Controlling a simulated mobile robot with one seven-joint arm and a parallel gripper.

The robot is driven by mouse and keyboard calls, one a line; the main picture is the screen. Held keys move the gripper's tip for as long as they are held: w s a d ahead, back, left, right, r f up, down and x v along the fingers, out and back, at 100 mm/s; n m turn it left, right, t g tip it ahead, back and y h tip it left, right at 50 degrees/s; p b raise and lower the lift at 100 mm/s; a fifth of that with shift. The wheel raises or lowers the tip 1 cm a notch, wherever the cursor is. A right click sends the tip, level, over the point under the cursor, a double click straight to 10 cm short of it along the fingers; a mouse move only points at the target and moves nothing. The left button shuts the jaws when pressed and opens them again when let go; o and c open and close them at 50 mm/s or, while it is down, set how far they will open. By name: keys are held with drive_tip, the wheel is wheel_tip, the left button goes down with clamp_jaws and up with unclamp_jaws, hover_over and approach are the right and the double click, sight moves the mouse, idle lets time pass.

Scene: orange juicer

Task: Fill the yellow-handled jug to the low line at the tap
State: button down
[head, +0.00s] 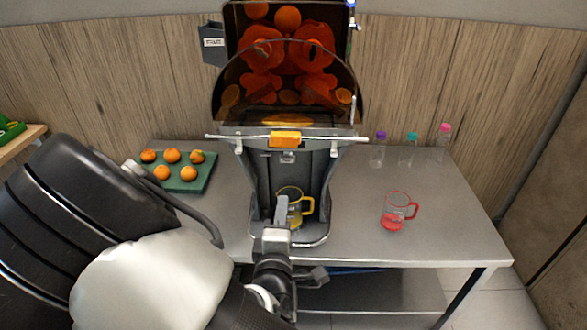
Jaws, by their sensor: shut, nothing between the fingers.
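The yellow-handled jug (307,205) stands in the bay of the orange juicer (335,170), under its front. Its clear body is partly hidden behind my gripper (282,205). My gripper is shut, with its fingers pointing up toward the bay in front of the jug. Whether the fingers touch the jug or the tap cannot be told. The tap is not clearly visible. The lower part of the jug looks yellowish, but the juice level and the low line cannot be made out.
A red-handled jug (394,215) with some red in its bottom stands on the table (440,235) at right. Bottles with purple, teal and pink caps (444,130) stand behind. A green board (190,182) with several oranges lies at left. The table's right side is mostly clear.

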drive_tip(key=shift+s+a+r+n, duration=0.1)
drive_tip(key=shift+r+n, duration=0.15)
drive_tip(key=shift+n, duration=0.05)
drive_tip(key=b, duration=0.5)
approach(287, 162)
drive_tip(key=w, duration=0.6)
drive_tip(key=shift+w, duration=0.25)
drive_tip(key=shift+f, duration=0.15)
